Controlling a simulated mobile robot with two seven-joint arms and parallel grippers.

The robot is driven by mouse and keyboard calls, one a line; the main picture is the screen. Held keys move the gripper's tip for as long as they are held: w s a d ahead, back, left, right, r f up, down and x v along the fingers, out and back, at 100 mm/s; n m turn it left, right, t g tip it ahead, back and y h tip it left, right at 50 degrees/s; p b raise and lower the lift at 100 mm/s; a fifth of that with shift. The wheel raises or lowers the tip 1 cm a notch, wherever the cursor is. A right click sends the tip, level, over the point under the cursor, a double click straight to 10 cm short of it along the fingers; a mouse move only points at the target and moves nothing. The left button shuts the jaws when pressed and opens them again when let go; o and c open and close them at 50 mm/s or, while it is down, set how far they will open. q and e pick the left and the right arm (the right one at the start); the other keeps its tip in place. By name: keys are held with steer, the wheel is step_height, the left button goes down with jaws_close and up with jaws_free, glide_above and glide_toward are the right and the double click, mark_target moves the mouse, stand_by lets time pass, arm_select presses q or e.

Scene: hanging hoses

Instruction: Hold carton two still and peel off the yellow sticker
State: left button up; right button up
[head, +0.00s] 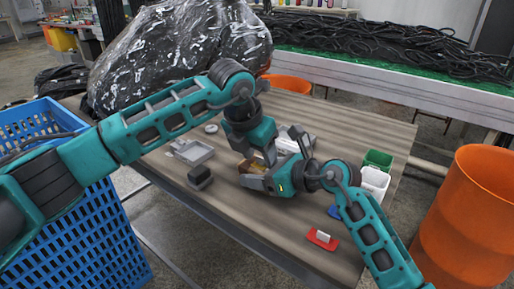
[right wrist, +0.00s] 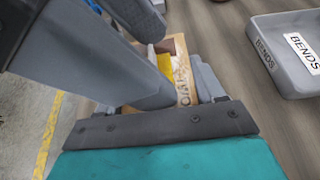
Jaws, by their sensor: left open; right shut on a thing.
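The carton (head: 257,166) is a small tan box on the table, mostly hidden between my two grippers. In the right wrist view the carton (right wrist: 183,78) shows dark lettering, only partly readable. A yellow patch (right wrist: 164,48), likely the sticker, shows near its upper end; whether any edge is lifted cannot be told. My right gripper (head: 262,182) is shut on the carton from the near right side. My left gripper (head: 253,151) is open and reaches down from above, close over the carton. Its fingertips are partly hidden, so contact is unclear.
A green bin (head: 378,160), a white bin (head: 374,181) and a red holder (head: 322,239) are at the right. A blue crate (head: 75,225) and orange barrel (head: 474,220) flank the table.

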arm_select(q)
jaws_close()
stand_by(0.8)
stand_by(0.6)
